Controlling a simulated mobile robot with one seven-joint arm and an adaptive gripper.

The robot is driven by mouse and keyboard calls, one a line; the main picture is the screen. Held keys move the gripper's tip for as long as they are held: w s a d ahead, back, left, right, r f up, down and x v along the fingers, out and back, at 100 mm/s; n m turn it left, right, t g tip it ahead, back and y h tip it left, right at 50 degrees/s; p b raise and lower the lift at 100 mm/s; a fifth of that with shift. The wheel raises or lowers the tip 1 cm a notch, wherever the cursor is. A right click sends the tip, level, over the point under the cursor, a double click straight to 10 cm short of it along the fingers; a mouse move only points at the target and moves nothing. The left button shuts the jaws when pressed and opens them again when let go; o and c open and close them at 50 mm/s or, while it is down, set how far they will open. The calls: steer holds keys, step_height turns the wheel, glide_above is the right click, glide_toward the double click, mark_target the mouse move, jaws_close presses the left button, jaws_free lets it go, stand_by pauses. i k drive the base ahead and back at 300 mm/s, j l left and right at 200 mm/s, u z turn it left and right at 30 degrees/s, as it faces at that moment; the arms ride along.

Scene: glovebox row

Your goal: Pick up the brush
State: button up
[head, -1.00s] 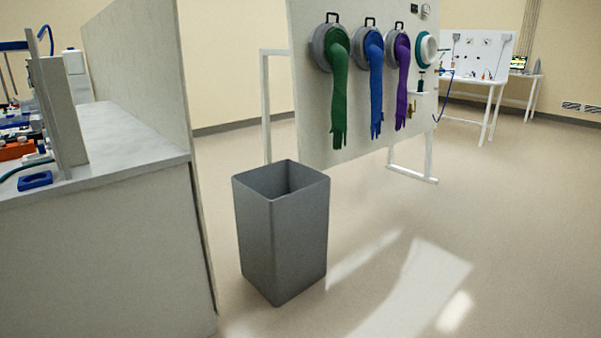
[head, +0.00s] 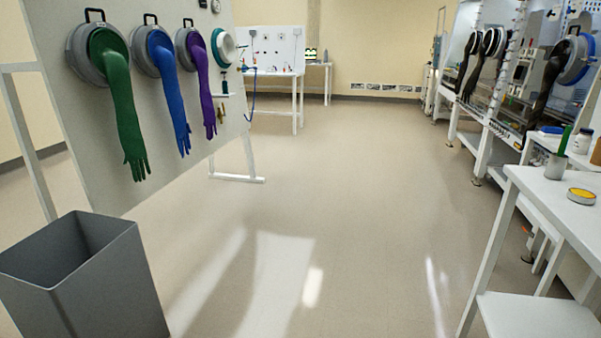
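I cannot make out a brush for certain in the head view. A green stick-like thing (head: 565,139) stands upright in a small grey cup (head: 556,166) on the white table at the right; I cannot tell whether it is a brush. My gripper is not in view.
A white table (head: 545,200) at the right also bears a round yellow-topped tin (head: 581,196). A grey bin (head: 95,285) stands at the lower left, before a white panel (head: 75,150) with green, blue and purple gloves. Gloveboxes (head: 500,75) line the right. The middle floor is clear.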

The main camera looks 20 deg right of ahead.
mark_target(562, 149)
steer(key=i+l+z, duration=0.1)
steer(key=z, duration=0.4)
steer(key=i+z, duration=0.3)
steer(key=z, duration=0.15)
steer(key=i+z, duration=0.15)
steer(key=z, duration=0.35)
steer(key=i+z, duration=0.3)
steer(key=i+j+z, duration=0.15)
steer(key=z, duration=0.15)
